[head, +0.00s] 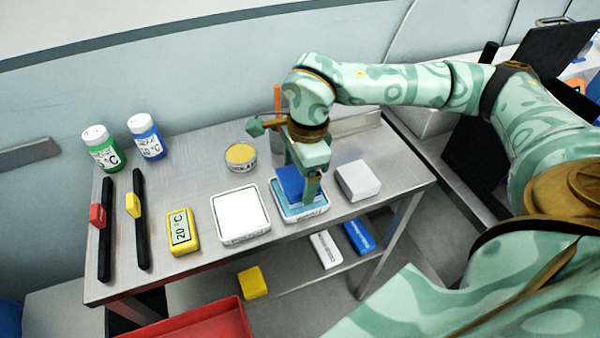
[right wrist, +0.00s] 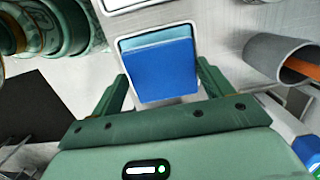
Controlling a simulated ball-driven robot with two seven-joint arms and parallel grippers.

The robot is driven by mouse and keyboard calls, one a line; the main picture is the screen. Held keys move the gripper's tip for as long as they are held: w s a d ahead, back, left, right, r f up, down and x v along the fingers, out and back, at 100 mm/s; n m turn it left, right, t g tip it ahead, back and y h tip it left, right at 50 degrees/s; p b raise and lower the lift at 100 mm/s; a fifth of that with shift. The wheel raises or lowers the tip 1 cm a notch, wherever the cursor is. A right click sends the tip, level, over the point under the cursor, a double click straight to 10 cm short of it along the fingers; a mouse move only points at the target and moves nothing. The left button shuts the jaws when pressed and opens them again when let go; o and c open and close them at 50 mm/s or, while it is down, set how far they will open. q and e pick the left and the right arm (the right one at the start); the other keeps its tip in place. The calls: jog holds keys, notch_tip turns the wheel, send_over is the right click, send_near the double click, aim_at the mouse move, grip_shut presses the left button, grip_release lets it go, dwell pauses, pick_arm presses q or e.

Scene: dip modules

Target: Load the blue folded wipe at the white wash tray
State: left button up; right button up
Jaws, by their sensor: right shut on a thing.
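My right gripper (head: 298,188) is shut on the blue folded wipe (head: 290,182). The wipe also shows between the two fingers in the right wrist view (right wrist: 160,75). It is at a white-rimmed tray with a light blue inside (head: 303,212); I cannot tell whether it touches the tray floor. The white wash tray (head: 240,216), with a white inside, stands just left of that tray and looks empty. My left gripper is not in view.
A white block (head: 357,180) stands close on the right. A round yellow-topped tin (head: 240,158) is behind the trays. A yellow timer (head: 182,232) and two black bars with sliders stand left. Two bottles (head: 146,137) are at the back left. A red bin (head: 200,322) is below.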

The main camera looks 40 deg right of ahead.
aim_at(299, 178)
notch_tip(299, 178, up, 6)
jog(key=p, duration=0.4)
jog(key=shift+f, duration=0.15)
dwell(0.5)
